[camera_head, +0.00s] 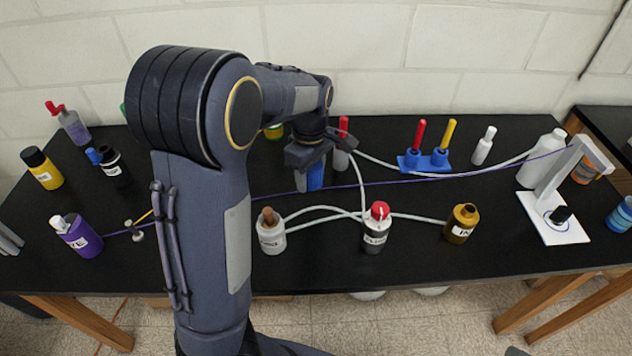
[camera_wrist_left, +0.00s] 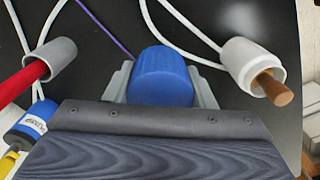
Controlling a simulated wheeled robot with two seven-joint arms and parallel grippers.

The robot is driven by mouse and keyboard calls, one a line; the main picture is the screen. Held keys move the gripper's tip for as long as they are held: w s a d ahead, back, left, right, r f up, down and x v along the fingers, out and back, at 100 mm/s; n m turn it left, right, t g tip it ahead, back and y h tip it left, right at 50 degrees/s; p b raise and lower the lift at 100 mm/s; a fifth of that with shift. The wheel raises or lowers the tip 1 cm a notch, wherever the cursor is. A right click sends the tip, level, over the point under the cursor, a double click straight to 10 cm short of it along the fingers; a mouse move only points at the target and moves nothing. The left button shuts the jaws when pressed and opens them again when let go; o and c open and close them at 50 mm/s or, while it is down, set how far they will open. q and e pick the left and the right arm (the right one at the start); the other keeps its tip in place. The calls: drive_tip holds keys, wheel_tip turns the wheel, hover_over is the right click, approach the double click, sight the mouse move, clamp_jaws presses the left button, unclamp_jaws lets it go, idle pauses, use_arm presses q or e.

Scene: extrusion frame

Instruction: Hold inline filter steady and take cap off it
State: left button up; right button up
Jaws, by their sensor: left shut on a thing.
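A blue ridged, cap-like piece (camera_wrist_left: 163,77) sits between the grey fingers of my left gripper (camera_wrist_left: 163,90) in the left wrist view. In the head view my left gripper (camera_head: 312,178) points down near the middle of the table, and the blue piece (camera_head: 316,174) shows at its fingers. The gripper is shut on it. Whether this piece is the inline filter's cap or part of its body, I cannot tell; its lower part is hidden. My right gripper is not in view.
A white bottle with a brown stopper (camera_head: 271,238) and a red-capped bottle (camera_head: 376,230) stand in front, among white tubes. A grey holder with a red handle (camera_head: 342,130) stands close behind. A blue labelled cylinder (camera_wrist_left: 34,122) shows in the wrist view. A purple cord (camera_head: 420,181) crosses the table.

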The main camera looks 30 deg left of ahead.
use_arm(q)
drive_tip(key=w+f, duration=0.1)
drive_tip(key=f, duration=0.1)
drive_tip(key=w+a+f, duration=0.1)
drive_tip(key=w+f, duration=0.1)
drive_tip(key=w+a+f, duration=0.1)
drive_tip(key=w+f, duration=0.1)
drive_tip(key=shift+f, duration=1.6)
